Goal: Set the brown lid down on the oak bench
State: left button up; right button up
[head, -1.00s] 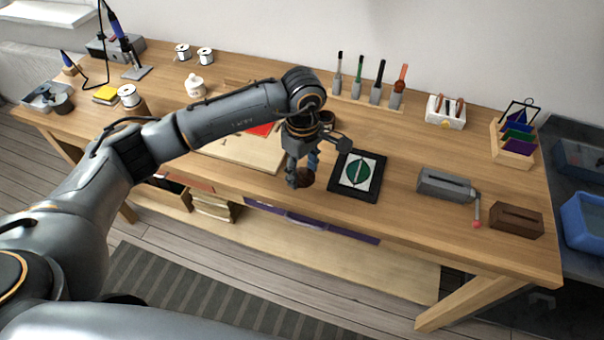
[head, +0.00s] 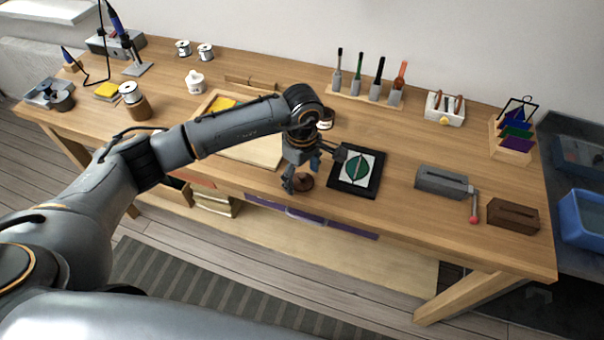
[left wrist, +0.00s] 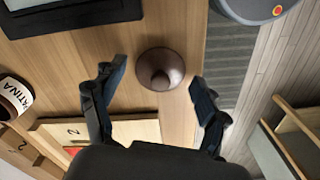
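The brown lid (head: 305,184) is a round disc with a knob. It lies on the oak bench (head: 400,215) near its front edge, left of the dark framed pad. My left gripper (head: 301,174) is just above the lid, partly covering it in the head view. In the left wrist view the lid (left wrist: 160,68) shows whole, knob toward the camera, between the spread fingers of my open left gripper (left wrist: 157,82). Neither finger appears to touch it. My right gripper is not in view.
A dark pad (head: 372,190) with a green round piece lies right of the lid. A jar labelled PATINA (left wrist: 14,98) and a wooden board (left wrist: 135,130) are nearby. A grey box with a crank (head: 440,183) and a brown slotted block (head: 513,215) stand farther right.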

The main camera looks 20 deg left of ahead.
aim_at(302, 175)
pick_arm(q)
jog(key=shift+r, duration=0.45)
notch_tip(302, 175, up, 12)
jog(key=b, duration=0.2)
jog(key=shift+f+b, duration=0.25)
jog(key=shift+b, duration=0.15)
